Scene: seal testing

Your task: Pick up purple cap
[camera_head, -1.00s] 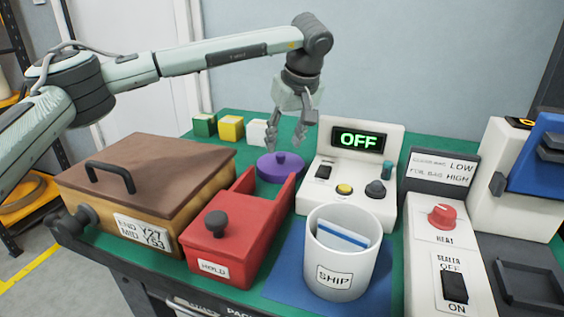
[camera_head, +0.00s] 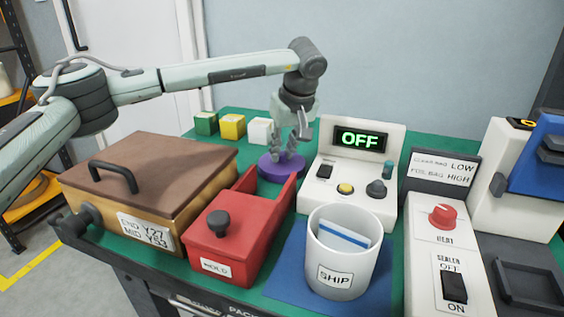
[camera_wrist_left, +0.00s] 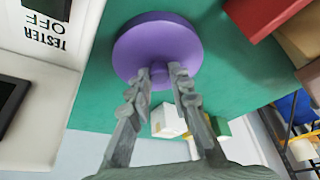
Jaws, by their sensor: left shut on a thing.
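The purple cap (camera_head: 281,168) is a round disc with a small knob on top. It sits on the green table top, behind the red box and left of the white tester. My left gripper (camera_head: 283,153) comes down on it from above, its fingers closed around the knob. In the left wrist view the cap (camera_wrist_left: 157,45) lies just beyond the fingertips, and the gripper (camera_wrist_left: 160,72) has its knob between them. I cannot tell any gap under the cap. My right gripper is not in view.
The white tester (camera_head: 345,180) with its OFF display stands close on the right. The red HOLD box (camera_head: 226,245) is in front, a brown-lidded wooden box (camera_head: 150,185) to the left. Green, yellow and white cubes (camera_head: 231,127) stand behind. A white SHIP cup (camera_head: 340,255) stands on a blue mat.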

